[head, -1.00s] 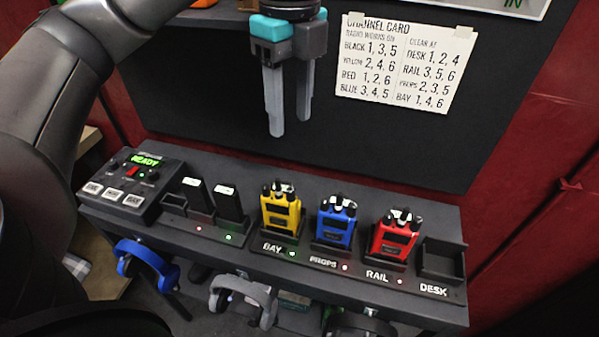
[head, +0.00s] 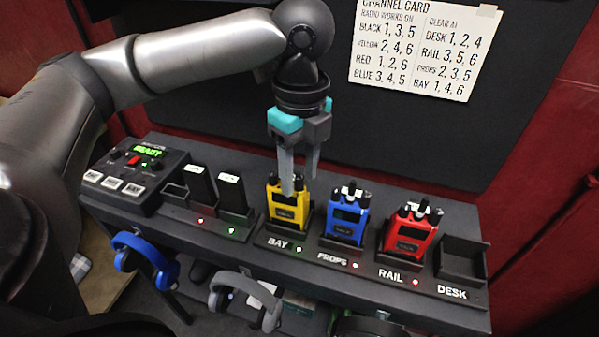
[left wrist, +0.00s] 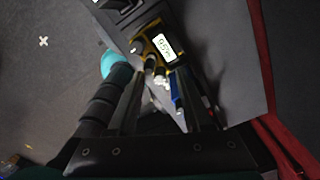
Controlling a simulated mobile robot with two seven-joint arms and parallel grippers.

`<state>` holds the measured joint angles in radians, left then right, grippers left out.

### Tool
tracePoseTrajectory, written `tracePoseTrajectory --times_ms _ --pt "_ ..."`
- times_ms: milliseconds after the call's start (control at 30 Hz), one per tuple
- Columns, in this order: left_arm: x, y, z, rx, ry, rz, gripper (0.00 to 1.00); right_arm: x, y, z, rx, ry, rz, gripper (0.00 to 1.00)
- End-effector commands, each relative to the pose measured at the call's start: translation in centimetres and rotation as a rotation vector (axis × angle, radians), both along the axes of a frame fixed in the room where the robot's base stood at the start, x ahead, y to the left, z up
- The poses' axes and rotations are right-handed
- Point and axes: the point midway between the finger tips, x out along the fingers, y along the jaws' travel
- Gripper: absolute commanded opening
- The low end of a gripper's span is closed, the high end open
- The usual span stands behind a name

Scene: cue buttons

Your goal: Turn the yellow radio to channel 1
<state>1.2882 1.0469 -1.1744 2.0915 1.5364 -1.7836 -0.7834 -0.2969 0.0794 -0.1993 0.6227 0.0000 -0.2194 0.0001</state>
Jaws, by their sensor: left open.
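The yellow radio (head: 288,205) stands upright in the BAY cradle, with a green light beside the label. My left gripper (head: 297,187) points down right at the top of this radio, its open fingers overlapping the knobs and antenna in the head view. I cannot tell whether they touch. In the left wrist view the yellow radio (left wrist: 146,51) shows past the fingers (left wrist: 160,97), with knobs on its top. Its channel setting is not readable. The channel card (head: 425,45) lists yellow as 2, 4, 6 and BAY as 1, 4, 6. My right gripper is not seen.
A blue radio (head: 347,216) stands in PROPS and a red radio (head: 410,232) in RAIL, close on the right. The DESK cradle (head: 461,263) is empty. Two black packs (head: 232,194) stand on the left, beside a box reading READY (head: 135,177). Headsets hang along the front.

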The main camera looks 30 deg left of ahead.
Motion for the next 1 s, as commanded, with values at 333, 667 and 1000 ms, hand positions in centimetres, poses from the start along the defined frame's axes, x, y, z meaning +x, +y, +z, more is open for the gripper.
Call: tracePoseTrajectory --times_ms 333,667,1000 --pt "0.0 0.01 0.03 0.0 0.0 0.0 0.33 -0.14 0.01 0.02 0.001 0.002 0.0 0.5" --pt "0.0 0.01 0.04 0.0 0.0 0.001 0.0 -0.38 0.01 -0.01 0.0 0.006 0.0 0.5" --pt "0.0 0.01 0.05 0.0 0.0 0.001 0.0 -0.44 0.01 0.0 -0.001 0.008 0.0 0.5"
